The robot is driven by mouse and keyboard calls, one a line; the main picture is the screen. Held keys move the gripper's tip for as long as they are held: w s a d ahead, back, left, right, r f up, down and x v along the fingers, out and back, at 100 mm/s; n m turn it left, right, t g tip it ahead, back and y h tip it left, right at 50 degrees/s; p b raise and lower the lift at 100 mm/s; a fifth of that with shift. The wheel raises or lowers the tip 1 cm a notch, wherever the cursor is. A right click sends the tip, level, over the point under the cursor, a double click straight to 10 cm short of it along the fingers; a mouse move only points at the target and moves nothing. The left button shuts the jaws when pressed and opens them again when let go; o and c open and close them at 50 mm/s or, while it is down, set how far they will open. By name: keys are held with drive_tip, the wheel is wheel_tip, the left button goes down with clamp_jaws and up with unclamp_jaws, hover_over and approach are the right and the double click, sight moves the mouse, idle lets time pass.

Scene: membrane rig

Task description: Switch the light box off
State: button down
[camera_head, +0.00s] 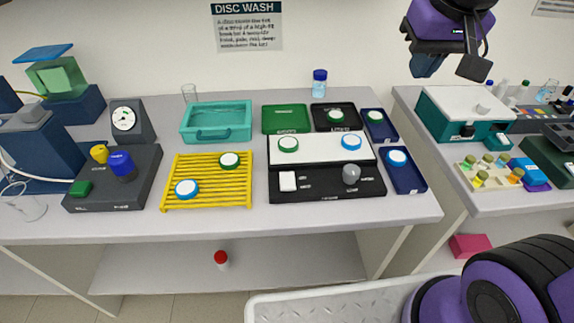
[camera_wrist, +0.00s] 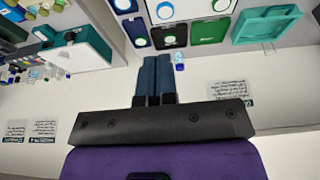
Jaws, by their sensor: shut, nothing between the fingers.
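The light box (camera_head: 325,192) is a black unit on the middle bench with a white top panel that looks bright. A green-rimmed disc (camera_head: 288,144) and a blue-rimmed disc (camera_head: 351,142) lie on the panel. On its front face are a white rocker-like switch (camera_head: 288,181) at left and a grey round knob (camera_head: 350,174) at right; their labels are too small to read. My gripper (camera_head: 427,66) is high at the upper right, well away from the box. In the wrist view its dark blue fingers (camera_wrist: 152,78) are together and empty.
A yellow rack (camera_head: 207,190) with two discs stands left of the box, and blue trays (camera_head: 405,172) with discs at right. Behind are a teal tray (camera_head: 216,122), a green mat (camera_head: 285,118) and a black mat (camera_head: 335,116). The bench front edge before the box is clear.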

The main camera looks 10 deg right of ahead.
drive_tip(key=w+a+f+g, duration=0.2)
drive_tip(key=w+a+f, duration=0.6)
drive_tip(key=w+a, duration=0.15)
drive_tip(key=g, duration=0.1)
hover_over(287, 173)
wheel_tip(287, 173, down, 11)
drive_tip(key=shift+s+r, duration=0.1)
wheel_tip(287, 173, down, 14)
drive_tip(key=shift+g, duration=0.3)
